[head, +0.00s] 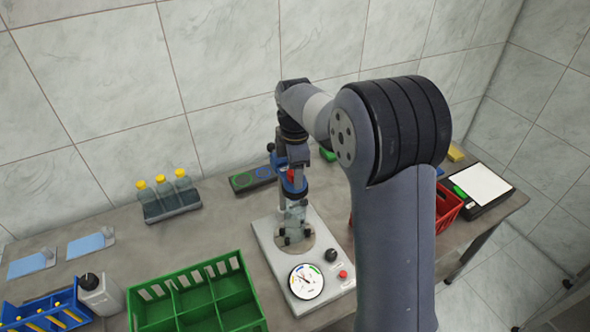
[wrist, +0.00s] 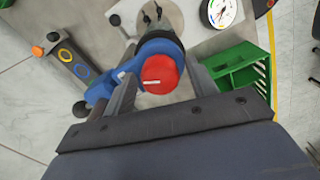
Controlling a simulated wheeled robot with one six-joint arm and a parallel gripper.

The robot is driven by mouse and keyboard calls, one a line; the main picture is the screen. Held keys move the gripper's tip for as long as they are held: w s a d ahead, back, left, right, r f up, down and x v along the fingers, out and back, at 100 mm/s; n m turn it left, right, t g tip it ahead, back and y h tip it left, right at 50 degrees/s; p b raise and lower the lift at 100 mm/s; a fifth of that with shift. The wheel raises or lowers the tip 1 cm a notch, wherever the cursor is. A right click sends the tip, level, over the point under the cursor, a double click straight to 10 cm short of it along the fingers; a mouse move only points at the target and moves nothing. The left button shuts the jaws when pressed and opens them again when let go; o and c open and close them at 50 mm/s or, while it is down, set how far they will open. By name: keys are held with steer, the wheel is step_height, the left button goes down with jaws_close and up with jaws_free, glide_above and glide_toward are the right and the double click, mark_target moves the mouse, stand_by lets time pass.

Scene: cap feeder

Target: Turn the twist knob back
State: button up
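A round red knob (wrist: 160,73) with a short white mark faces the wrist camera on a blue housing (wrist: 158,46). In the head view the blue housing (head: 297,189) stands above a pale base plate (head: 267,238), and a little of the red knob (head: 291,175) shows. My gripper (wrist: 158,52) is open, with one grey finger on each side of the red knob. A gap shows between the knob and the right finger. Contact at the left finger cannot be told. In the head view my gripper (head: 293,195) points down at the housing.
The base plate carries a dial gauge (head: 306,281), a black knob (head: 331,255) and a red button (head: 343,274). A green divided crate (head: 190,268) stands at front left. Yellow-capped bottles (head: 163,185) stand behind it. A red crate (head: 447,213) is at right.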

steer(key=c, duration=0.9)
steer(key=shift+o, duration=0.2)
steer(key=n+p, duration=0.1)
steer(key=n, duration=0.4)
steer(key=shift+r, duration=0.1)
steer(key=o, duration=1.1)
steer(key=shift+o, duration=0.2)
steer(key=shift+r, duration=3.45)
